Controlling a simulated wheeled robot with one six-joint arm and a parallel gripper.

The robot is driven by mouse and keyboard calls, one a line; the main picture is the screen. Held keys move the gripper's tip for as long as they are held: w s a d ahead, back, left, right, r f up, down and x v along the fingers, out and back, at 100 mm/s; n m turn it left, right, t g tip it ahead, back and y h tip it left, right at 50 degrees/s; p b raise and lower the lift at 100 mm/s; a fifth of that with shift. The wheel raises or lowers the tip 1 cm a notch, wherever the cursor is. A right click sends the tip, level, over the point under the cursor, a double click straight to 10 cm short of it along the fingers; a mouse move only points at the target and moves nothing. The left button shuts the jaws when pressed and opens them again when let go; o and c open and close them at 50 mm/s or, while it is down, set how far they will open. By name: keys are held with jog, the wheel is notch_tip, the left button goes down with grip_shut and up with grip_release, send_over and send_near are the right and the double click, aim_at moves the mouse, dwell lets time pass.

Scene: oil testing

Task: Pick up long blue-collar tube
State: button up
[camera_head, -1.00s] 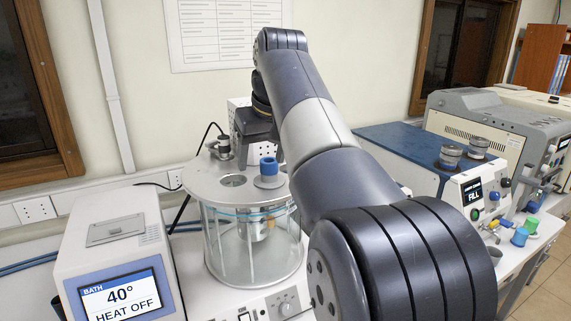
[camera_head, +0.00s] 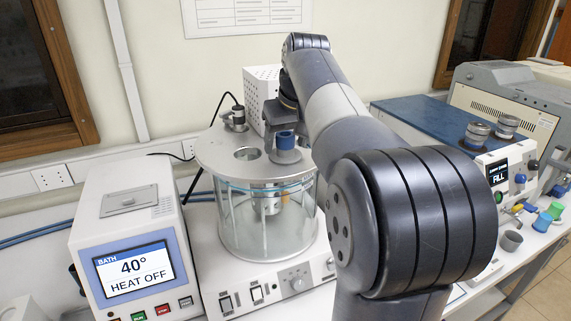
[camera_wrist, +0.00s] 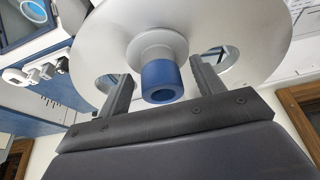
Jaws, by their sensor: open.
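The blue-collar tube stands upright in the lid of the round glass bath. Its blue collar (camera_head: 287,140) sits above a grey flange on the lid. Its lower part is inside the glass vessel and only partly seen. My gripper (camera_head: 288,134) is at the collar, coming from behind it. In the wrist view the open fingers of my gripper (camera_wrist: 162,92) stand on either side of the blue collar (camera_wrist: 160,84), with a visible gap on each side. Nothing is gripped.
The bath lid (camera_head: 217,160) has an open hole left of the tube. A bath controller (camera_head: 133,250) reading 40° HEAT OFF stands at left. At right are a blue-topped machine (camera_head: 425,117), metal cups (camera_head: 477,134) and small coloured caps (camera_head: 541,222).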

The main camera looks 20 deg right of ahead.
jog(key=shift+w+f, duration=0.15)
jog(key=shift+f, duration=0.55)
jog(key=shift+c, duration=0.4)
jog(key=shift+f, duration=0.2)
jog(key=c, duration=1.3)
jog(key=shift+o, duration=0.2)
jog(key=shift+r, duration=0.1)
jog(key=shift+a+r, duration=0.1)
jog(key=shift+r, duration=0.35)
notch_tip(320, 180, up, 18)
jog(key=p, duration=0.3)
jog(key=shift+f+p, duration=0.25)
jog(key=shift+p, duration=0.1)
jog(key=shift+w, duration=0.1)
